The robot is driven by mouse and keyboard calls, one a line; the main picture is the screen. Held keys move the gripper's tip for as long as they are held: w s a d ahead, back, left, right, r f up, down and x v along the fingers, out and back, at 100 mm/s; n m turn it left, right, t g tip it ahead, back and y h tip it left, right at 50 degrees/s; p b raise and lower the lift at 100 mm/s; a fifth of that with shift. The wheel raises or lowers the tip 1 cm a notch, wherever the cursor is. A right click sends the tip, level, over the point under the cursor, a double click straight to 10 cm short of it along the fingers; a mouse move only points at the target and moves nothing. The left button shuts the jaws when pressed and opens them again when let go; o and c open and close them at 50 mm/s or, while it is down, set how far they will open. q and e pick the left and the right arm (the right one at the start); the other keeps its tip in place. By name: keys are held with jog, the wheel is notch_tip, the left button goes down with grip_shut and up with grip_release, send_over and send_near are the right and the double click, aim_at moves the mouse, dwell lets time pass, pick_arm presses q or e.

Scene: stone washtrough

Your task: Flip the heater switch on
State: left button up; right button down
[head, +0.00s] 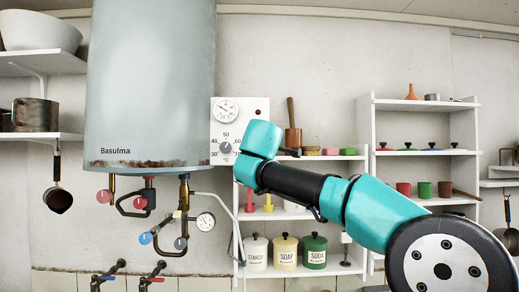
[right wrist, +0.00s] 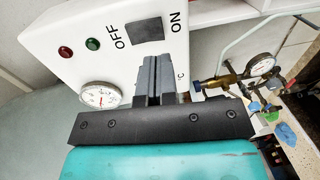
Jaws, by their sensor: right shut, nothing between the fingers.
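The heater switch (right wrist: 146,30) is a dark square rocker between the labels OFF and ON on the white control box (right wrist: 60,25). I cannot tell which side of it is pressed in. My right gripper (right wrist: 153,62) is shut and empty, its fingertips just below the switch in the right wrist view; whether they touch it is unclear. In the head view the control box (head: 222,130) shows at the heater's right edge, with its switch hidden behind my right arm. A red lamp (right wrist: 65,52) and a green lamp (right wrist: 93,44) look dull. My left gripper is out of view.
The large grey heater tank (head: 150,80) hangs left of the box, with valves and a gauge (head: 205,222) below it. A thermometer dial (right wrist: 100,95) sits on the box near my fingers. Shelves with canisters (head: 285,250) stand behind my right arm.

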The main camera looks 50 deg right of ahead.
jog(key=shift+x, duration=2.95)
jog(key=shift+w+d+f, duration=0.1)
jog(key=shift+w+d, duration=0.05)
jog(key=shift+d, duration=0.05)
jog(key=shift+a, duration=0.1)
jog(key=f+v, duration=0.3)
jog(key=v, duration=1)
jog(key=shift+s+a, duration=0.35)
jog(key=shift+f, duration=0.1)
